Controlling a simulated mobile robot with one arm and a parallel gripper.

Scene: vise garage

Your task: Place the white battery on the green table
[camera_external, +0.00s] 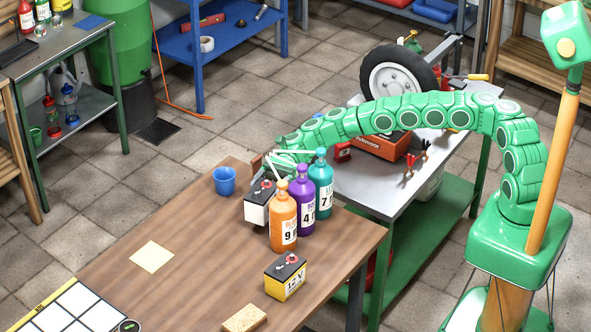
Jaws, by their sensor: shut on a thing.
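The fingertips are partly hidden, and I cannot tell whether the battery touches the tabletop. The green table (384,201), with a grey top and green frame, stands behind and right of the wooden table, under my arm.
Orange (283,222), purple (303,205) and teal (321,187) bottles stand close beside the battery. A yellow battery (286,280), blue cup (225,181) and sponge (244,319) are on the wooden table. The green table bears a red toolbox (385,147), red pliers (411,163) and a wheel (392,80); its near-left top is clear.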

